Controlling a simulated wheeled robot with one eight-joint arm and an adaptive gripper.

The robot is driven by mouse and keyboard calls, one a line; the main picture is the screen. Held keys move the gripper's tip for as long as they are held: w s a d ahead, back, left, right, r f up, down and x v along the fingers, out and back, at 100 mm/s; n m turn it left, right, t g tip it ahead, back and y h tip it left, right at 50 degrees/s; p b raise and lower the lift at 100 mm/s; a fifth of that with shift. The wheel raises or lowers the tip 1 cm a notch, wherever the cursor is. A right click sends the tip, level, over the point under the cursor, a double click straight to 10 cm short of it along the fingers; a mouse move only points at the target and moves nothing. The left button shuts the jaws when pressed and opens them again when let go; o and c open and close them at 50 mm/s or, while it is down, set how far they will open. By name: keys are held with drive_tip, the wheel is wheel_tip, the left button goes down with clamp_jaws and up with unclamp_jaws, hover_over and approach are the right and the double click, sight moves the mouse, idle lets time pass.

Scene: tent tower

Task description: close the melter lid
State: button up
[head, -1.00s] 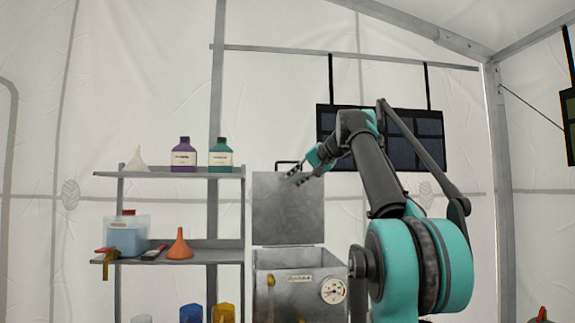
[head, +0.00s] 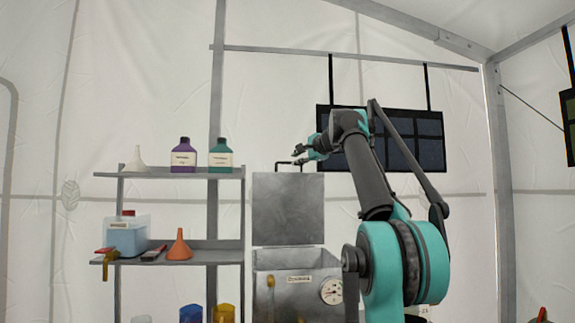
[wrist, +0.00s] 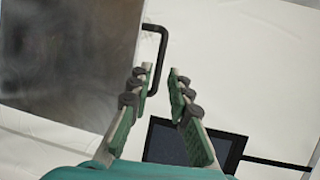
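The melter (head: 300,282) is a grey metal box with a dial gauge on its front, beside the shelf. Its lid (head: 288,212) stands open and upright at the back, a flat grey plate also filling the upper left of the wrist view (wrist: 65,55). A dark bar handle (head: 284,164) sits on the lid's top edge; it also shows in the wrist view (wrist: 163,42). My gripper (head: 298,156) is at the handle's right end, level with or slightly above it. Its fingers (wrist: 161,72) are apart, with the left one overlapping part of the handle. I cannot tell whether they touch.
A shelf (head: 190,172) left of the melter holds bottles, funnels, a blue container (head: 127,236) and cups. A dark panel (head: 400,140) hangs behind my arm on the tent wall. The space above the melter's box, in front of the lid, looks clear.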

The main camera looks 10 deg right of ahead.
sight(288, 163)
drive_tip(key=x, duration=0.7)
drive_tip(key=shift+w+a, duration=0.15)
drive_tip(key=shift+w, duration=0.05)
drive_tip(key=shift+c, duration=0.3)
clamp_jaws()
